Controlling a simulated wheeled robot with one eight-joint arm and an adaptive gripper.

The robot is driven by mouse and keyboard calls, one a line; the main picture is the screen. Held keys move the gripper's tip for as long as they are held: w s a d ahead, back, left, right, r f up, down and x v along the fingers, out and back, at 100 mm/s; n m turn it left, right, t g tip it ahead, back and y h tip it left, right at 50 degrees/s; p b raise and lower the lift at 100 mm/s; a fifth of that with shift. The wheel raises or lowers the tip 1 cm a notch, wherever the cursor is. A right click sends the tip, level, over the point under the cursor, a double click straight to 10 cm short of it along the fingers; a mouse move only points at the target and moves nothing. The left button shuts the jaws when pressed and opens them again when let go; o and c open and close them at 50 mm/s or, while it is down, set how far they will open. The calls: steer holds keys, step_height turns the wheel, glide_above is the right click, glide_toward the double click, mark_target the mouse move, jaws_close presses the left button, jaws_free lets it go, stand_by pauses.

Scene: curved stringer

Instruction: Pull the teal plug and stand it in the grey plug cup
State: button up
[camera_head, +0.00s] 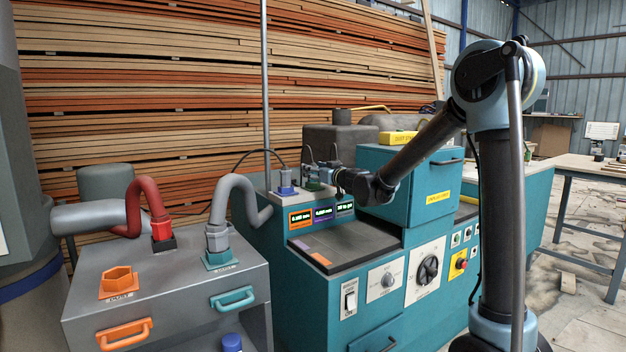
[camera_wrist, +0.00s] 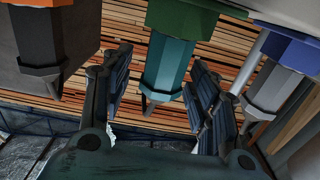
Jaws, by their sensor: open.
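The teal plug (camera_wrist: 170,68) shows in the wrist view, seated in a green socket base (camera_wrist: 182,17). My gripper (camera_wrist: 160,60) is open, with one finger on each side of the plug. I cannot tell whether either finger touches it. In the head view my gripper (camera_head: 324,173) is at the row of sockets on top of the teal machine. I cannot make out the grey plug cup for certain in either view.
In the wrist view, a grey plug (camera_wrist: 270,88) with a blue base stands right of the teal one, and an orange-based plug (camera_wrist: 38,45) stands left. A grey cabinet (camera_head: 190,275) with hoses stands at front left. A teal box (camera_head: 410,185) rises beside my forearm.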

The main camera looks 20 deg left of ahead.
steer(key=shift+w+a, duration=0.35)
steer(key=shift+a, duration=0.05)
steer(key=shift+c, duration=0.3)
steer(key=c, duration=1)
steer(key=shift+c, duration=0.2)
